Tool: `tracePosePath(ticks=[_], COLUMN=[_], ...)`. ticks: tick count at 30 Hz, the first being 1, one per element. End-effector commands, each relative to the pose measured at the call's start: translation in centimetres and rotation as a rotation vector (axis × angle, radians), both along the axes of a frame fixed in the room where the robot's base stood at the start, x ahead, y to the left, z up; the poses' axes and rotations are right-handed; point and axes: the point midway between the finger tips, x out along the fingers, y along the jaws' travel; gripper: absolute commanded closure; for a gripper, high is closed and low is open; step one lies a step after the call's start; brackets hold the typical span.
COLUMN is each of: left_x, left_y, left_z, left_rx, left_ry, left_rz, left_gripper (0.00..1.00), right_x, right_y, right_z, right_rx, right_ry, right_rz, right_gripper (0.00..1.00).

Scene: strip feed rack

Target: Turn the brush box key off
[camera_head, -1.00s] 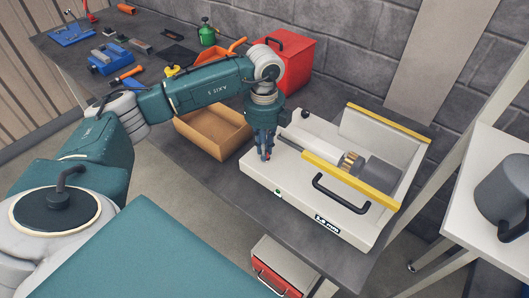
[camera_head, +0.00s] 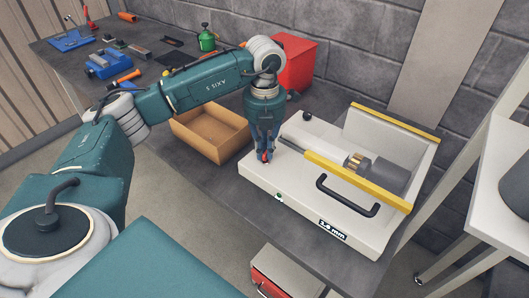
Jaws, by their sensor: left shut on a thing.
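The brush box (camera_head: 310,211) is a white housing with yellow-edged walls, a black handle and a label on its front, standing on the dark bench. A metal shaft with a brass-coloured brush (camera_head: 354,161) lies in its open top. My left gripper (camera_head: 265,156) points down at the box's left end, and its fingers are shut on a small part there, with a bit of red showing between them. The fingers hide most of that part, which appears to be the key, and I cannot tell its angle. My right gripper is not in view.
A cardboard box (camera_head: 207,154) stands left of the gripper, with a red box (camera_head: 296,66) behind. A small red-fronted cabinet (camera_head: 268,284) is below the bench. A white stand is at right.

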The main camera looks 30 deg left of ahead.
Motion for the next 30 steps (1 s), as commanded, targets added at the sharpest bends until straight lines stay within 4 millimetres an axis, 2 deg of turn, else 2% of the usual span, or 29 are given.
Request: tracePosePath(ticks=[12, 29, 30], left_x=[0.24, 0.28, 0.28], left_y=[0.09, 0.11, 0.11], left_z=[0.19, 0.29, 0.29], left_rx=[0.001, 0.002, 0.002], left_ry=[-0.006, -0.007, -0.008], left_rz=[-0.189, -0.215, -0.215], left_gripper=[1.00, 1.00, 0.82], right_x=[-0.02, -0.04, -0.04], right_y=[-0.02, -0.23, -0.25], right_z=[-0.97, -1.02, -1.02], right_rx=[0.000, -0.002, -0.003], right_ry=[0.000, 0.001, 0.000], right_rz=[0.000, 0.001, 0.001], right_gripper=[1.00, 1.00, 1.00])
